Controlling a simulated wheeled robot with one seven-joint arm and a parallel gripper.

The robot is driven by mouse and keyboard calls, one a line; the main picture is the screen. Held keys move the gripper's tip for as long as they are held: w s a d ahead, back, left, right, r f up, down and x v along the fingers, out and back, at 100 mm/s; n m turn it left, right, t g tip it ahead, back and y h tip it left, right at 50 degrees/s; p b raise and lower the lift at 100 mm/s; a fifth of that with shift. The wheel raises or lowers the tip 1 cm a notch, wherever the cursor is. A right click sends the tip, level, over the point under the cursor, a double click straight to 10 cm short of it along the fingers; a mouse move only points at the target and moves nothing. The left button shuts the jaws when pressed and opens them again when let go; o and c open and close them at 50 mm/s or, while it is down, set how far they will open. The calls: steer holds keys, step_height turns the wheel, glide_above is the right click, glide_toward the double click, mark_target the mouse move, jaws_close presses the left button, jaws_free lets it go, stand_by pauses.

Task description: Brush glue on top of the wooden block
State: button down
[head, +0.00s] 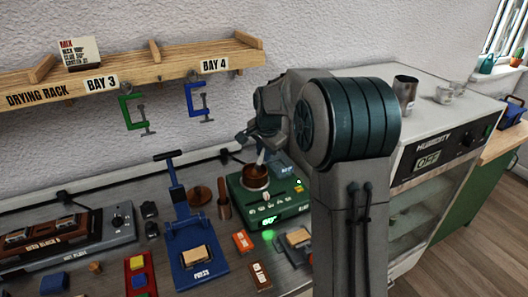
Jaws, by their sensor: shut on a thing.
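My gripper (262,136) is above the green glue warmer (252,203), partly hidden behind my own arm. It is shut on a thin pale shaft, which looks like the brush (261,157). The shaft's lower end reaches down to the brown pot (256,177) on the warmer; its tip is hidden. A wooden block (197,254) lies on the base of the blue press (200,270). I cannot tell which block the task means.
A drying rack (130,70) with green (132,114) and blue (199,100) clamps hangs above. A hot plate (70,240) stands at left, a humidity cabinet (440,150) at right. Small orange (243,241) and brown (260,274) pieces lie before the warmer.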

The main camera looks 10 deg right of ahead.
steer(key=shift+r+p, duration=2.5)
steer(key=shift+r, duration=1)
steer(key=shift+f, duration=0.1)
